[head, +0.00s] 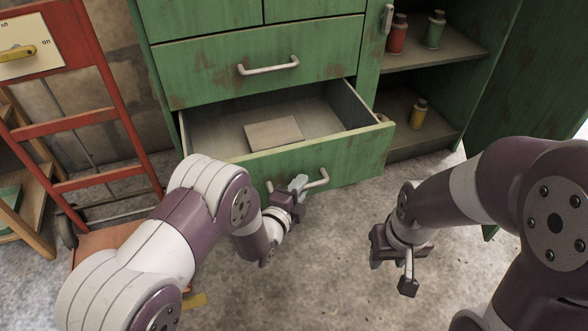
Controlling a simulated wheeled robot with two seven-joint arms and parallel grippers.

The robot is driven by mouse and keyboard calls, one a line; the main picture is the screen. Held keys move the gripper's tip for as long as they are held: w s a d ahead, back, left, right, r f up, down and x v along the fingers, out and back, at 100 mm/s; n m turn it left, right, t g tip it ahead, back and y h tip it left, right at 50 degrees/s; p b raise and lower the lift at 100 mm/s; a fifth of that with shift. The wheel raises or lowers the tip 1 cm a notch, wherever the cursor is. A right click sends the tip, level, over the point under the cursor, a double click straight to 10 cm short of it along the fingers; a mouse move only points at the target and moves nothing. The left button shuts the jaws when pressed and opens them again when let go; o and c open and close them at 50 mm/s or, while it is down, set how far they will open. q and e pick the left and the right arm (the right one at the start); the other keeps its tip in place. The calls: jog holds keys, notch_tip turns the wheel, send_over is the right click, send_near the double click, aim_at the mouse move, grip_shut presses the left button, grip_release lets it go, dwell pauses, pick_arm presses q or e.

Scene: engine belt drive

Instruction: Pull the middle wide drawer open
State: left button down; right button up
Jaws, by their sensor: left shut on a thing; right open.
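The green cabinet has a wide upper drawer (210,68), which is closed, with a metal handle (268,68). Below it a wide drawer (350,160) stands pulled out, showing its inside. A flat tan block (274,133) lies in it. My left gripper (297,186) is shut on this open drawer's handle (319,180), near the middle of its front. My arm hides the left part of the front, and whether another drawer lies below cannot be seen. My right gripper (393,273) is open and empty, above the floor to the right of the drawer.
Open shelves (446,60) at the right hold a red bottle (397,36), a green bottle (434,32) and a yellow bottle (418,114). A red hand truck (88,128) stands at the left. Floor is clear between my arms.

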pick_arm(q)
jog(key=shift+s+d+p, duration=0.25)
jog(key=shift+s+d, duration=0.05)
jog(key=shift+s, duration=0.65)
jog(key=shift+s+d+p, duration=0.25)
jog(key=shift+s+d, duration=0.05)
jog(key=shift+s, duration=0.65)
jog(key=c, duration=1.1)
grip_release()
jog(key=p+v, duration=0.5)
jog(key=v, duration=0.7)
jog(key=shift+f, duration=0.1)
